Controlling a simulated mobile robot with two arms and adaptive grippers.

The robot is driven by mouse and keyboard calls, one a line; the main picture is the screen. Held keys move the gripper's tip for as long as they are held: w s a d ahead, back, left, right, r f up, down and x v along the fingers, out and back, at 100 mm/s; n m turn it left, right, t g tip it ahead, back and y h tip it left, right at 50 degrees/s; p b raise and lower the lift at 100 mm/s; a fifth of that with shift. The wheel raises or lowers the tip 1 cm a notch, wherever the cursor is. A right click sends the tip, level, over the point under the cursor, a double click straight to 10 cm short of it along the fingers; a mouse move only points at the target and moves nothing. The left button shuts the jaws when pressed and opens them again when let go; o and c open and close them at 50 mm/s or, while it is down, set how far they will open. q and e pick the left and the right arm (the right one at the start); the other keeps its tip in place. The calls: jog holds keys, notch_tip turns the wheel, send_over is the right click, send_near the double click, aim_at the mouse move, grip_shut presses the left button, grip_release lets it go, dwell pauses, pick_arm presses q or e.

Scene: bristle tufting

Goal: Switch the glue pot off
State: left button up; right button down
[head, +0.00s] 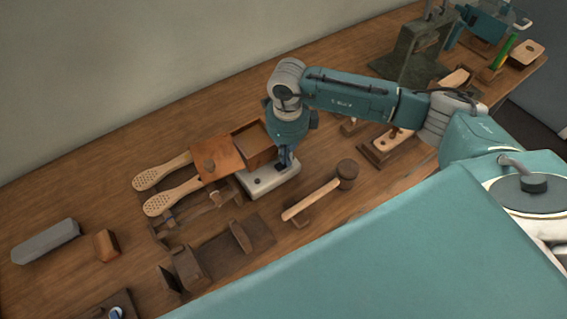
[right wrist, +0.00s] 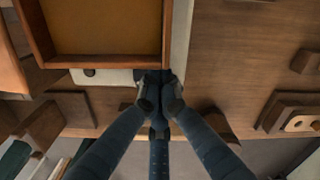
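The glue pot is a square wooden-brown box (head: 254,146) on a pale base (head: 262,187) with a small dark knob. Its open inside shows in the right wrist view (right wrist: 105,28), with the pale base edge (right wrist: 108,77) below it. A copper-brown lid (head: 217,159) with a round knob is beside the box, on its left. My right gripper (head: 286,164) points down at the right end of the base. In the right wrist view its fingertips (right wrist: 160,94) are close together beside the box corner, with nothing clearly held. They hide that part of the base, so the switch is unclear. My left gripper is out of view.
Two perforated wooden paddles (head: 162,172) lie left of the lid. A mallet (head: 318,197) lies right of the base. A dark wooden fixture (head: 222,245) is in front. A grey block (head: 46,241) is at the far left. Bare table lies behind the paddles.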

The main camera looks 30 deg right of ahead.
jog(key=shift+s, duration=0.1)
jog(key=shift+r+p, duration=0.65)
jog(key=shift+r, duration=0.1)
jog(key=shift+r+p, duration=1.35)
jog(key=shift+r, duration=1.3)
jog(key=shift+f, duration=0.1)
